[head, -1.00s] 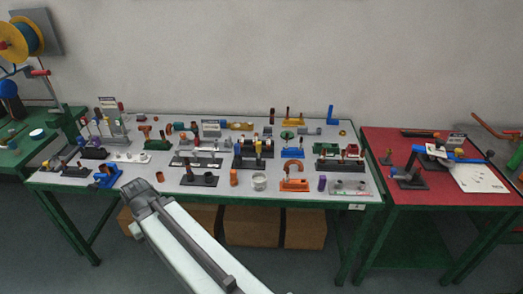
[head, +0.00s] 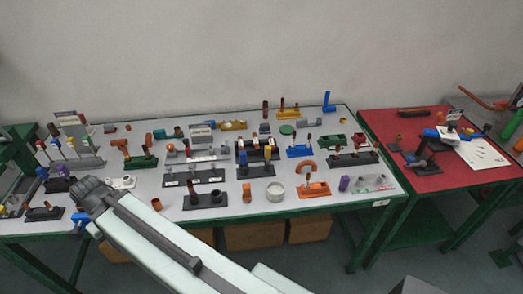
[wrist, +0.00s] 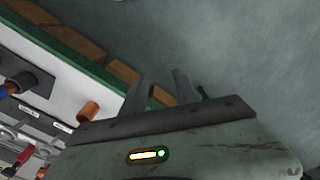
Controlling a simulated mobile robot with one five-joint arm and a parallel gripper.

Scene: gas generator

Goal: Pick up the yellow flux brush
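My gripper (head: 92,194) hangs near the front left edge of the grey-topped table in the head view. In the wrist view its two fingers (wrist: 158,92) stand apart with nothing between them. The wrist view shows no brush.
A red-topped table (head: 400,160) is at the right. Brown boxes (head: 255,236) sit below. Floor shows in front.

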